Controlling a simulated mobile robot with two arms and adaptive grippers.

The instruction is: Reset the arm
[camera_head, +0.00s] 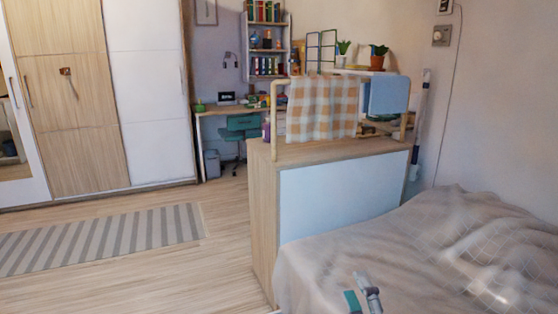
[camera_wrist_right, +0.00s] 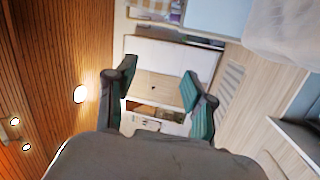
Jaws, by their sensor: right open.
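My right gripper (camera_head: 362,295) shows at the bottom of the head view, in front of the bed. In the right wrist view my right gripper (camera_wrist_right: 160,92) is open, with its two green-padded fingers well apart and nothing between them. The right wrist view is turned on its side and looks across the room, past the wardrobe. My left gripper is in neither view.
The bed (camera_head: 420,240) with a rumpled beige cover fills the lower right. A wooden cabinet (camera_head: 262,220) with a rail holding a checked cloth (camera_head: 320,105) and a blue cloth (camera_head: 388,95) stands behind it. A striped rug (camera_head: 110,240) lies on open floor at left, before the wardrobe (camera_head: 75,100).

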